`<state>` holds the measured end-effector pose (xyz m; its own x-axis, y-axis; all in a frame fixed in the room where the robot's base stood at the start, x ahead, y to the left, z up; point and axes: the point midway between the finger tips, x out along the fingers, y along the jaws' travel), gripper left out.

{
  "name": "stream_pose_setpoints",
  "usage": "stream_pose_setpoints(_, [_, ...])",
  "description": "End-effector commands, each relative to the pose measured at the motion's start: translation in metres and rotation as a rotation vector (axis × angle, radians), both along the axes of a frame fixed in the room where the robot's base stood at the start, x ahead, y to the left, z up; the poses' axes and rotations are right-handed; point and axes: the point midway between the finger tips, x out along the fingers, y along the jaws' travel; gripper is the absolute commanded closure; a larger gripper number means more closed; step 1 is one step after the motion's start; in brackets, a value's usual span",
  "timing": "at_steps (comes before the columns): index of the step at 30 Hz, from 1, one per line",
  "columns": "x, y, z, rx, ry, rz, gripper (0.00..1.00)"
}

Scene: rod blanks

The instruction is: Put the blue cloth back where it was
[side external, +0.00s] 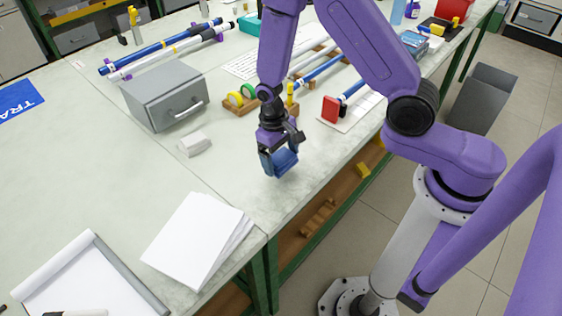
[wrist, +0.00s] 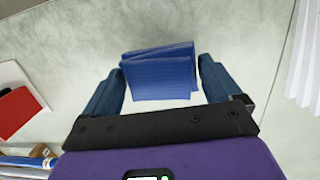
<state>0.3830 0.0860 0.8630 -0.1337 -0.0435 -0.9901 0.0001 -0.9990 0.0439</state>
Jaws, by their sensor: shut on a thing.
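The blue cloth (wrist: 160,75) is a folded, flat-sided bundle between the two blue fingers of my gripper (wrist: 163,82) in the wrist view. In the side view the cloth (side external: 285,163) shows at the fingertips of my gripper (side external: 279,150), over the pale bench near its front edge. My gripper is shut on the cloth and points down. I cannot tell for sure whether the cloth touches the bench top.
A grey drawer box (side external: 165,97) and a small white block (side external: 193,144) stand to the left. A paper stack (side external: 195,240) lies nearer the camera. A red block (side external: 330,109), rolls and rods lie behind. Bench between box and papers is mostly clear.

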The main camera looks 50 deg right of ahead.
Motion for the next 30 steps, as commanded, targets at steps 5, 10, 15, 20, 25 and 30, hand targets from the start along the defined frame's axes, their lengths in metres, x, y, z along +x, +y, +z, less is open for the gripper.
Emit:
stream_pose_setpoints(5, [0.0,0.0,-0.02,-0.001,0.003,-0.001,0.37])
stream_pose_setpoints(10, [0.0,0.0,-0.024,0.0,-0.001,-0.001,0.37])
stream_pose_setpoints(15, [0.0,0.0,-0.024,0.0,-0.001,-0.001,0.37])
stream_pose_setpoints(20, [0.0,0.0,-0.027,0.0,0.0,0.0,0.37])
stream_pose_setpoints(25, [0.0,0.0,-0.027,0.0,0.0,0.0,0.0])
stream_pose_setpoints(30, [0.0,0.0,-0.024,0.0,-0.001,0.0,0.0])
